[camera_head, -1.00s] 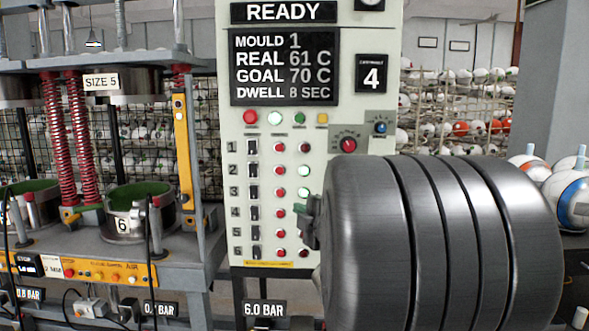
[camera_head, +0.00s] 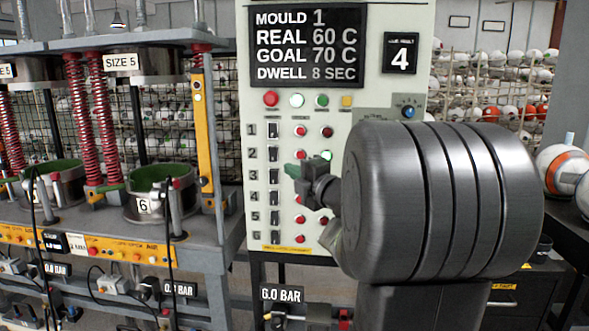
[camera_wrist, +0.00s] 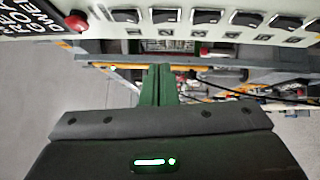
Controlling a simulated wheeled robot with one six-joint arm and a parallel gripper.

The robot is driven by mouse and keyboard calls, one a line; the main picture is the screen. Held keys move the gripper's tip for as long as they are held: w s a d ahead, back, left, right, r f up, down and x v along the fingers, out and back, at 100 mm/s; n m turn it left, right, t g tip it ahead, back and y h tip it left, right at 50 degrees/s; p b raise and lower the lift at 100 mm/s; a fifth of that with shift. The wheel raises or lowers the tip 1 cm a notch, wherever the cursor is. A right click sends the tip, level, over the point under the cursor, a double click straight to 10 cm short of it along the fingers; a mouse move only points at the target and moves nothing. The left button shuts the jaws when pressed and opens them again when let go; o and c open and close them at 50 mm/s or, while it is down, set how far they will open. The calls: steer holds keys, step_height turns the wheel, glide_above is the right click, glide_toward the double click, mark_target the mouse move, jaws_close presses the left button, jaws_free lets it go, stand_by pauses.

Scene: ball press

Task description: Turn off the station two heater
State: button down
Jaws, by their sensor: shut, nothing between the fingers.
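The heater panel (camera_head: 375,102) carries a column of numbered black switches. The row-two switch (camera_head: 273,154) sits beside the printed 2, with a red light (camera_head: 300,155) to its right and a pale green light (camera_head: 326,155) further right. My gripper (camera_head: 291,170), with green fingers, is shut and empty in front of the panel, near row three, just right of the switch column. It covers part of the row-three lights. In the wrist view my gripper (camera_wrist: 156,85) points toward the panel's lower area, and the row-two switch (camera_wrist: 165,16) shows along the top edge. I see no contact with a switch.
The display (camera_head: 308,45) above reads mould 1, real 60 C, goal 70 C. The row-one switch (camera_head: 272,131) and row-three switch (camera_head: 273,176) are close neighbours. The press frame (camera_head: 205,150) stands left of the panel. Ball racks (camera_head: 500,90) stand behind.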

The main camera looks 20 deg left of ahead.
mark_target(271, 151)
steer(key=x, duration=0.3)
steer(key=w+p+x, duration=0.1)
steer(key=x, duration=0.2)
steer(key=d+p+x, duration=0.1)
steer(key=x, duration=0.2)
steer(key=shift+w+r, duration=0.15)
steer(key=shift+w, duration=0.25)
steer(key=shift+w+a+p, duration=0.15)
steer(key=shift+w+p, duration=0.15)
steer(key=shift+w, duration=0.35)
steer(key=shift+w, duration=0.1)
steer(key=shift+r, duration=0.1)
steer(key=shift+b, duration=0.3)
